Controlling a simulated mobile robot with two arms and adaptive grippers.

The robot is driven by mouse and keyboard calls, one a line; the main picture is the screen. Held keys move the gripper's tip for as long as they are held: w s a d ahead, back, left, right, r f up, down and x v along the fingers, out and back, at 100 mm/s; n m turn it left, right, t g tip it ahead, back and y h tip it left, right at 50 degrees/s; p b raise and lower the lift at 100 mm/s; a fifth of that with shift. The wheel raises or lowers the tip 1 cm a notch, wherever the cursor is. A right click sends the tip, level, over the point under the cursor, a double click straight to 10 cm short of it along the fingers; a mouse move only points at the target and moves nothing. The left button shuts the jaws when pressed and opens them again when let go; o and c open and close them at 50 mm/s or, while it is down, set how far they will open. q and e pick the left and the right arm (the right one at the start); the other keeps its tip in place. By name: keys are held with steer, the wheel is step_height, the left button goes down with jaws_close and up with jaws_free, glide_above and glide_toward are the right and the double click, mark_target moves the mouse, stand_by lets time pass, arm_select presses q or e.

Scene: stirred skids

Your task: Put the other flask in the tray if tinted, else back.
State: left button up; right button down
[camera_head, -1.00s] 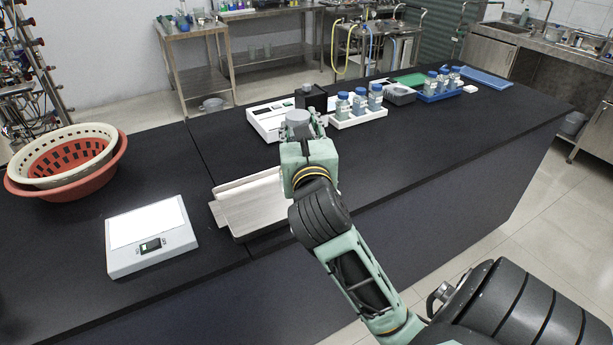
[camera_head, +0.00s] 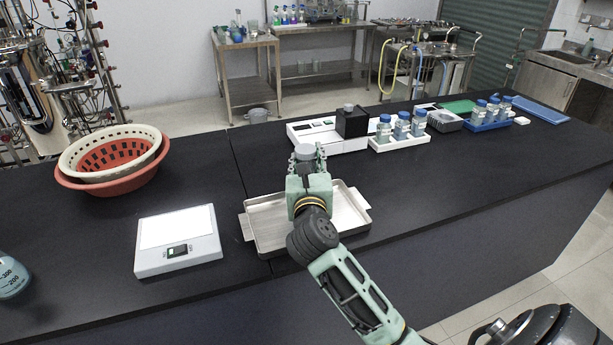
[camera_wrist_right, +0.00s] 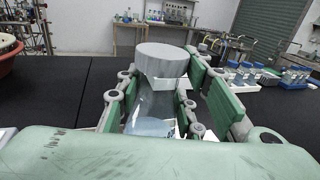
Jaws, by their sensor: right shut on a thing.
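My right gripper (camera_head: 306,162) is shut on a clear flask (camera_wrist_right: 153,108) with a grey cap. In the right wrist view the flask stands between the fingers, its glass faintly bluish low down; whether that is a tint I cannot tell. In the head view mainly its grey cap (camera_head: 305,151) shows, and the gripper hides the rest. The metal tray (camera_head: 350,212) lies under and around the gripper in the picture, partly hidden by my arm. Another flask (camera_head: 12,280), with blue-grey contents and graduation marks, is cut by the left edge. My left gripper is out of view.
A white scale (camera_head: 178,240) stands left of the tray. A white instrument with a black block (camera_head: 351,122) is behind. A white rack (camera_head: 400,141) and a blue rack (camera_head: 487,124) hold blue-capped bottles. Nested baskets (camera_head: 112,160) sit at left. The right front bench is clear.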

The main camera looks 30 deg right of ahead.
steer(key=shift+f, duration=1.95)
steer(key=shift+f, duration=0.15)
steer(key=c, duration=1.2)
jaws_free()
